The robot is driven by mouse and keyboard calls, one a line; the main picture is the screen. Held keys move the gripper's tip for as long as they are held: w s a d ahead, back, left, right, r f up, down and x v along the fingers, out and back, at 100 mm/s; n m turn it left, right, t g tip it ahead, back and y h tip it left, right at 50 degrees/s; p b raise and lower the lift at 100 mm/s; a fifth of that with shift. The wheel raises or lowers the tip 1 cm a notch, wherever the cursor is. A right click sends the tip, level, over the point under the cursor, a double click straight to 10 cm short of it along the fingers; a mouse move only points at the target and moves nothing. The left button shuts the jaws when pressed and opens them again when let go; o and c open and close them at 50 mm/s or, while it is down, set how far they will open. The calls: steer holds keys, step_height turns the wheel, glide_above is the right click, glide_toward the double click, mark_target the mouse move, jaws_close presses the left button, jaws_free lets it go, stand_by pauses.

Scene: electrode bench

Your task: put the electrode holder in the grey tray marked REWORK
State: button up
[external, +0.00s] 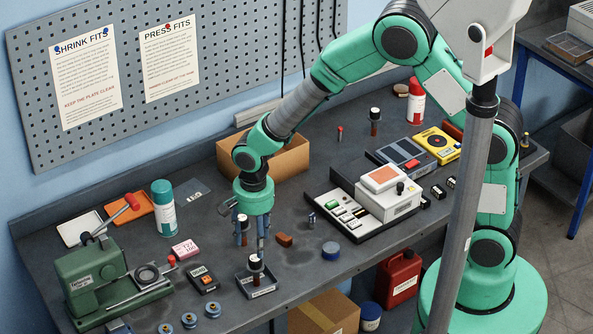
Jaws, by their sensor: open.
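A small grey tray (272,287) stands near the bench's front edge with a pale label on its front, too small to read. A dark-capped, brown-bodied piece with a white band, which looks like the electrode holder (256,264), stands roughly upright in it. My gripper (251,246) is pointing down just above the tray and the piece. Its fingers are open, and the piece's top is close below them. I cannot tell whether a finger touches it. A similar capped piece (375,122) stands at the back of the bench.
A green press (98,278) and a teal spray can (163,208) stand left. A cardboard box (285,158) is behind my gripper.

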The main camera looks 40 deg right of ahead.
steer(key=s+d+r+n+t, duration=0.1)
steer(key=d+r+n, duration=0.1)
steer(key=d+r, duration=0.85)
steer(key=s+d+r+n+t, duration=0.1)
steer(key=s+d+r+n, duration=0.1)
steer(key=d+r, duration=0.8)
steer(key=s+d+r+n+t, duration=0.1)
steer(key=s+d+r+n, duration=0.1)
steer(key=s+d+r, duration=0.4)
steer(key=s+d+r+n+t, duration=0.2)
steer(key=s+d+r+n, duration=0.1)
steer(key=s+d+r, duration=0.3)
steer(key=s+r, duration=0.2)
steer(key=s, duration=0.2)
steer(key=shift+s+d, duration=0.2)
steer(key=shift+s, duration=0.2)
steer(key=shift+f, duration=0.1)
step_height(320, 180, down, 10)
steer(key=b, duration=1)
